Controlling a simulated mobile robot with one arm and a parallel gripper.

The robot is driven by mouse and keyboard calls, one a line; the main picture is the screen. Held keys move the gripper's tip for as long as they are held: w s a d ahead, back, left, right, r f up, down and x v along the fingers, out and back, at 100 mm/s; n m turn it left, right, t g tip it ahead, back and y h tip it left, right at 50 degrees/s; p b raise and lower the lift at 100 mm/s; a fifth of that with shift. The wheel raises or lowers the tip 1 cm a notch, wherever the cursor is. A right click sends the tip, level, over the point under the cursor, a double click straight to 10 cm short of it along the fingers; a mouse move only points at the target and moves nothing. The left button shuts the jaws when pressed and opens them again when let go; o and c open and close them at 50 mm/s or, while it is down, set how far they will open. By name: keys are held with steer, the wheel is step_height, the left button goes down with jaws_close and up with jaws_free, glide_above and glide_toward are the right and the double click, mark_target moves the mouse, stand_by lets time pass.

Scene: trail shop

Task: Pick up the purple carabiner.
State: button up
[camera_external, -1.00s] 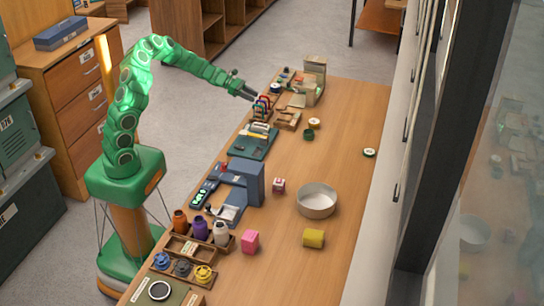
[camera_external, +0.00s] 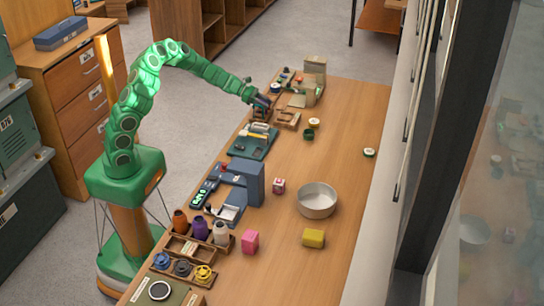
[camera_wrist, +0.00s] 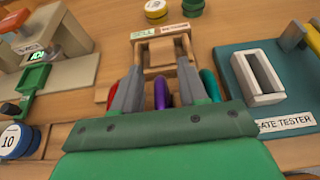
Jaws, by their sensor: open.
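The purple carabiner (camera_wrist: 162,93) stands in the wrist view between the two fingers of my gripper (camera_wrist: 159,70). My gripper is open, with one finger on each side of it; I cannot tell whether either finger touches it. A red carabiner (camera_wrist: 111,98) shows just left of the left finger, and a teal-green carabiner (camera_wrist: 211,85) just right of the right finger. The lower part of the purple carabiner is hidden by my gripper's body. In the external view my gripper (camera_external: 262,101) covers most of the carabiners at the far left edge of the table.
A wooden holder with labels (camera_wrist: 160,52) lies beyond the fingers. A teal tester board (camera_wrist: 237,85) is on the right. A white bowl (camera_external: 317,200) stands well away.

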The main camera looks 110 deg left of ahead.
jaws_close()
steer(key=shift+r, duration=0.1)
